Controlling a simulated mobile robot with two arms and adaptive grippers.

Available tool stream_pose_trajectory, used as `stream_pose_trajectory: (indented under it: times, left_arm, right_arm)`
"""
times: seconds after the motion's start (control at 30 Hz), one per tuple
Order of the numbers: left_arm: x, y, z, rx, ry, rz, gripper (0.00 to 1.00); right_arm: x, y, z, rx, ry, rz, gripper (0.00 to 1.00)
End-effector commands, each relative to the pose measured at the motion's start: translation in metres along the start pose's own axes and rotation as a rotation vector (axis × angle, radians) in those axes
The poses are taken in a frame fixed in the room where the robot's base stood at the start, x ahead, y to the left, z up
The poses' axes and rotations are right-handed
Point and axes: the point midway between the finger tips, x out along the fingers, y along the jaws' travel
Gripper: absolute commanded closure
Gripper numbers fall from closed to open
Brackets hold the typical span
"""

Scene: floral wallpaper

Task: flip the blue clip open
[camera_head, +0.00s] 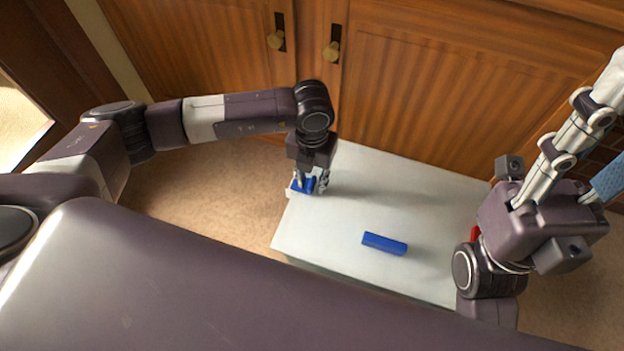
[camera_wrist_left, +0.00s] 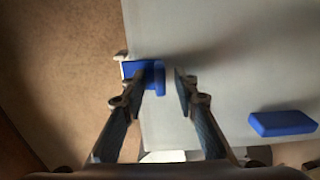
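The blue clip (camera_head: 302,186) sits at the left edge of the pale table, partly covered by my left gripper (camera_head: 311,183). In the left wrist view, the clip (camera_wrist_left: 160,78) shows a flat part at the table edge and a raised blue part. My left gripper (camera_wrist_left: 159,84) is open, with its fingers apart and the raised part between them. The left finger overlaps the clip in this view; I cannot tell whether it touches.
A separate blue block (camera_head: 384,244) lies on the pale table (camera_head: 330,235), right of the clip; it also shows in the left wrist view (camera_wrist_left: 283,123). A small red thing (camera_head: 475,233) is partly hidden by my right arm. Wooden cabinet doors (camera_head: 440,95) stand behind the table.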

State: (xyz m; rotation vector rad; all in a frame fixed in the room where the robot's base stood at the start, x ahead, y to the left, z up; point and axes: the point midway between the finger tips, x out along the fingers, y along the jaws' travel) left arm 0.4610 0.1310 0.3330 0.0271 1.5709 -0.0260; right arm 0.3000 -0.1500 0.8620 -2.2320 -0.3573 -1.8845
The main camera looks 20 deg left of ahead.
Motion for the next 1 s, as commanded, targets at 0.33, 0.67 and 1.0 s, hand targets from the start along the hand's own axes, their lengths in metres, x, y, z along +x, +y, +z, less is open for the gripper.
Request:
stream_pose_trajectory:
  times: [0.33, 0.67, 1.0]
  left_arm:
    - [-0.001, 0.0, 0.0, 0.0, 0.0, 0.0, 1.0]
    - [-0.001, 0.001, 0.0, -0.001, 0.001, -0.017, 1.0]
    - [-0.01, 0.011, -0.001, -0.006, 0.001, -0.192, 1.0]
  right_arm:
    - [0.0, 0.0, 0.0, 0.0, 0.0, 0.0, 0.6]
    - [0.001, 0.0, -0.001, 0.001, 0.001, 0.0, 0.6]
    - [0.0, 0.0, -0.001, 0.002, -0.015, 0.007, 0.6]
